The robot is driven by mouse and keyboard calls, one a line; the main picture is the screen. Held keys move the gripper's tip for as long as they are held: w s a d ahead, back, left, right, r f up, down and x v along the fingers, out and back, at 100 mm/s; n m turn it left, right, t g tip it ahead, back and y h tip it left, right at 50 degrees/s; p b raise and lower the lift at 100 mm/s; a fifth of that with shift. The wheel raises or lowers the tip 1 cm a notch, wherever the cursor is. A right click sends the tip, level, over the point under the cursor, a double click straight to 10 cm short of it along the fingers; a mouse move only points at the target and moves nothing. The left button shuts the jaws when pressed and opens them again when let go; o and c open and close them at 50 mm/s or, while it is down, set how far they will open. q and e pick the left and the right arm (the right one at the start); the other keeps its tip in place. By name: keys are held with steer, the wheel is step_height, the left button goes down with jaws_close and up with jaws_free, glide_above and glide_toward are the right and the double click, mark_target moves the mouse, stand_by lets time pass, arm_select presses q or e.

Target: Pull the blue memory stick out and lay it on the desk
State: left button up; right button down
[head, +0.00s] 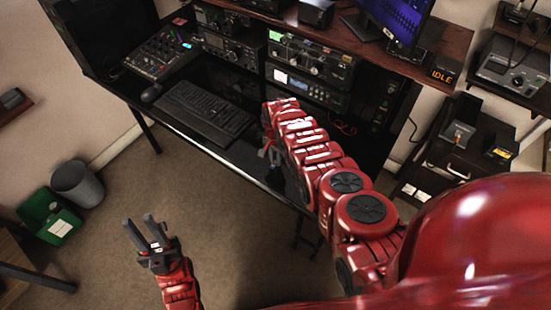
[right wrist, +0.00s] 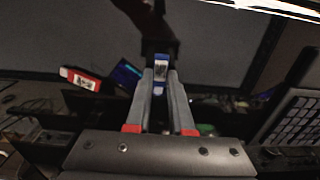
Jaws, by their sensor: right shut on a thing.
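In the right wrist view the blue memory stick (right wrist: 160,70), with a pale label, sits between the fingertips of my right gripper (right wrist: 160,78), which is shut on it. A dark shape meets its far end; I cannot tell whether the stick is still plugged in. In the head view my right gripper (head: 268,154) is at the desk's (head: 205,73) front edge, mostly hidden by my arm, and the stick cannot be made out there. My left gripper (head: 138,220) is open and empty above the floor, in front of the desk.
A red-and-white stick (right wrist: 80,78) shows left of my fingers in the right wrist view. A keyboard (head: 205,112), a mixer (head: 162,50) and radio units (head: 312,62) stand on the desk. Bare dark desk shows between keyboard and radios.

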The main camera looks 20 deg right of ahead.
steer(key=c, duration=0.9)
jaws_free()
steer(key=shift+c, duration=0.2)
steer(key=shift+r, duration=0.1)
steer(key=shift+r+p, duration=1.45)
steer(key=shift+p, duration=0.15)
steer(key=o, duration=0.6)
steer(key=shift+c, duration=0.2)
